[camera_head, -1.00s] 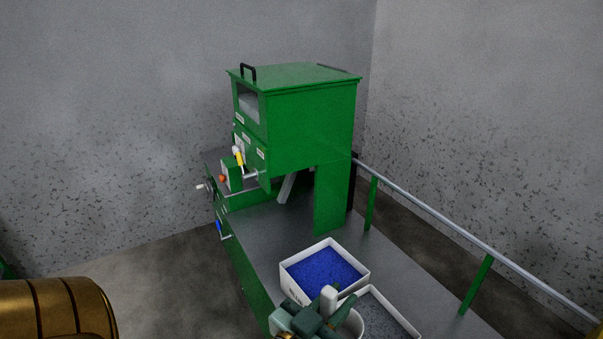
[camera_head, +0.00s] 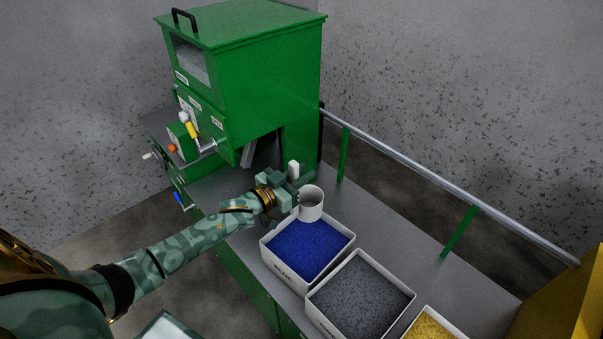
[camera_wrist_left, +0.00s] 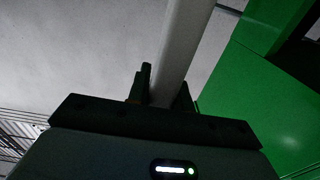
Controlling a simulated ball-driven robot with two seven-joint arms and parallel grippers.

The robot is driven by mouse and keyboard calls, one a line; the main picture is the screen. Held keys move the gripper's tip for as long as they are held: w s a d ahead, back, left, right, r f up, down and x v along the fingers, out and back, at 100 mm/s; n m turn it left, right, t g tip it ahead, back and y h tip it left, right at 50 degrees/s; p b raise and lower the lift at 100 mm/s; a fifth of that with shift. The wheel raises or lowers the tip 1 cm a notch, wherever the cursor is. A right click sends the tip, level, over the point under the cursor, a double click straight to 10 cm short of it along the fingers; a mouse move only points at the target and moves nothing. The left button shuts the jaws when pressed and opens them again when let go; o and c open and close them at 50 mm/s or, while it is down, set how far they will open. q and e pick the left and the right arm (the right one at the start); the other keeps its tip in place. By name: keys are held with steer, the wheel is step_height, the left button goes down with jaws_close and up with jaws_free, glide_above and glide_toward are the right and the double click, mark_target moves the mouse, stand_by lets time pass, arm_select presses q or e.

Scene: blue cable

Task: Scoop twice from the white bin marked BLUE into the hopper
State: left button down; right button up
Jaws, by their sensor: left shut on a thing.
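The white bin marked BLUE (camera_head: 271,250), full of blue granules (camera_head: 305,245), stands on the grey bench beside the green machine. The machine's upper green box, seemingly the hopper (camera_head: 262,75), has a window-like opening on its left face. My left gripper (camera_head: 296,182) is shut on the pale handle (camera_head: 293,168) of a scoop with a round white cup (camera_head: 311,204). The cup appears over the bin's far edge; its contents are not clear. The handle also shows between the fingers in the left wrist view (camera_wrist_left: 180,50). My right gripper is not in view.
A bin of grey granules (camera_head: 325,325) and a bin of yellow granules (camera_head: 418,312) stand nearer along the bench. A metal rail (camera_head: 410,175) runs along the right side. A yellow object (camera_head: 560,300) stands at lower right. Bare bench lies right of the bins.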

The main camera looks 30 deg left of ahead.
arm_select(q)
steer(key=s+d+f+m+b, duration=0.1)
steer(key=d+f+m+b, duration=0.1)
steer(key=d+f+b, duration=0.3)
steer(key=s+d+f+m+b, duration=0.2)
steer(key=d+f+b, duration=0.3)
steer(key=f+b, duration=0.7)
step_height(320, 180, down, 3)
steer(key=shift+r+m, duration=0.15)
steer(key=shift+m, duration=0.35)
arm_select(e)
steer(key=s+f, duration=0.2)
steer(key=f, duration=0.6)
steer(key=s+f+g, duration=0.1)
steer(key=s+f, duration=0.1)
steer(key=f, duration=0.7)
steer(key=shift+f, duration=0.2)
arm_select(q)
steer(key=shift+s+r, duration=0.1)
steer(key=shift+s, duration=0.1)
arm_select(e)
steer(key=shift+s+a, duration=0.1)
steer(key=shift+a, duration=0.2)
